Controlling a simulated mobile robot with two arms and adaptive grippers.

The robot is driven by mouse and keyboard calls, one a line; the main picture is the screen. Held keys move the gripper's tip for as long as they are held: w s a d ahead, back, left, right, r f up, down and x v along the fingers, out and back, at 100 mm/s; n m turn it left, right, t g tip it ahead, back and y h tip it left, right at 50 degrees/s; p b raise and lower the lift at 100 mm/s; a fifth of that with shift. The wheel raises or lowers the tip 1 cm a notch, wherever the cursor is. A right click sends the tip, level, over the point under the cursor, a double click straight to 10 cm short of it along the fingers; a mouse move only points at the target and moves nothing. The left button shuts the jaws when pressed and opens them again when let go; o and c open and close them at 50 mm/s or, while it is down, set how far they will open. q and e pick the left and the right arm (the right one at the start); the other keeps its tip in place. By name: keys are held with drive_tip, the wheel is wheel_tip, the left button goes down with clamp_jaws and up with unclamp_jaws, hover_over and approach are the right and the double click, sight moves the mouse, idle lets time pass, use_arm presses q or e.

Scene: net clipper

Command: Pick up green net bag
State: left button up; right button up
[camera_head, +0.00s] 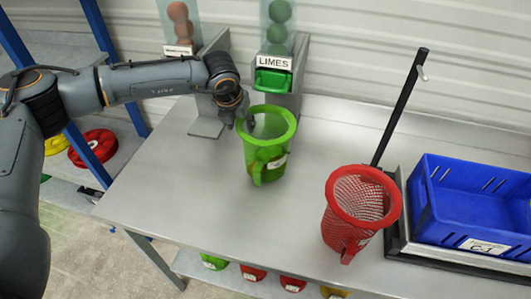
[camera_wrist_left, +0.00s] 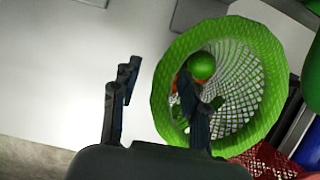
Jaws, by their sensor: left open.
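The green net bag (camera_head: 262,160) stands upright on the metal table below the limes chute, with a thick green rim around its open top. In the left wrist view the green net bag (camera_wrist_left: 168,80) shows its open mouth and white mesh inside, with a green ball and a bit of red seen within the opening. My left gripper (camera_head: 243,122) is open at the left side of the rim. In the left wrist view one finger of the left gripper (camera_wrist_left: 156,98) is outside the rim and the other overlaps the mouth. Contact cannot be told. My right gripper is not in view.
A red net bag (camera_head: 345,235) stands at the right. Beside it a blue crate (camera_head: 440,215) sits on a tray near a black pole (camera_head: 398,110). The limes dispenser (camera_head: 272,82) stands behind the green bag. The table's left front is clear.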

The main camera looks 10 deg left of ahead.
use_arm(q)
drive_tip(key=shift+s, duration=0.1)
clamp_jaws()
drive_tip(key=shift+r, duration=0.1)
idle(0.3)
